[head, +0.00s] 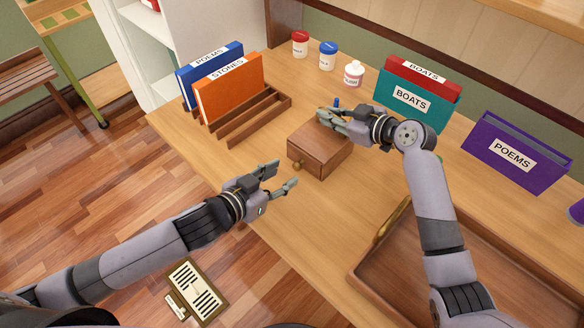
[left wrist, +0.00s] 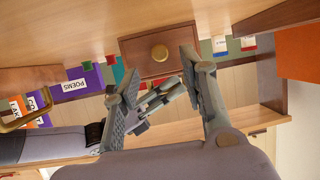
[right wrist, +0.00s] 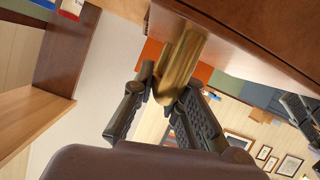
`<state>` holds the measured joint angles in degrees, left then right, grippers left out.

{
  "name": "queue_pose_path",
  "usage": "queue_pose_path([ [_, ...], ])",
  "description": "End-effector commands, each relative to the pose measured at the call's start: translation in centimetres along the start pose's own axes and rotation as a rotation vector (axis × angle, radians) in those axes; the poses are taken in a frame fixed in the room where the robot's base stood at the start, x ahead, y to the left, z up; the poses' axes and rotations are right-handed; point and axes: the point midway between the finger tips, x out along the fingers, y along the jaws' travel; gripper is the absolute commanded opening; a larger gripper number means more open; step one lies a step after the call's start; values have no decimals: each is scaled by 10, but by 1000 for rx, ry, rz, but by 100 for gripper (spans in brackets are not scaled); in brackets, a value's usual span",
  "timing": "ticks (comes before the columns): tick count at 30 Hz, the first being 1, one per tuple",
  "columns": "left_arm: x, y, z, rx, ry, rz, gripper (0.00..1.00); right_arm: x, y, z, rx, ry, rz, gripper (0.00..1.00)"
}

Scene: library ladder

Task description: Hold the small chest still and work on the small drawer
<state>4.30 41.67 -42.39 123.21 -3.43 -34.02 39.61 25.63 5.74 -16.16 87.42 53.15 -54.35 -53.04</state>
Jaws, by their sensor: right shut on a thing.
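The small wooden chest (head: 325,150) stands on the desk. Its small drawer (left wrist: 145,65) has a round brass knob (head: 297,165), which also shows in the left wrist view (left wrist: 159,52). The drawer front looks flush with the chest. My left gripper (head: 283,175) is open and empty in front of the drawer, apart from the knob. My right gripper (head: 327,116) is at the far upper side of the chest. In the right wrist view it is shut on a brass piece (right wrist: 181,58) against the chest; its exact shape is partly hidden.
A wooden rack (head: 262,118) with blue and orange boxes stands to the left. Several small jars (head: 354,73) and a teal box (head: 416,100) stand behind. A wooden tray (head: 395,270) lies at the right front. The desk in front of the chest is clear.

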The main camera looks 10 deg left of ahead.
Motion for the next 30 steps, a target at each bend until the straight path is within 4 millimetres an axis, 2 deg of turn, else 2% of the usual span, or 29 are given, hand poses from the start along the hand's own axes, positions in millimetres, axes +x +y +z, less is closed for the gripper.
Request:
queue_pose_path([
  [3,23,0,-1,1,2,1,39,0,0,0,0,1,1,0],
  [10,47,0,0,0,1,0,39,0,0,0,0,1,1,0],
  [20,51,0,0,-1,0,0,39,0,0,0,0,1,1,0],
  [30,51,0,0,0,0,0,18,0,0,0,0,1,1,0],
])
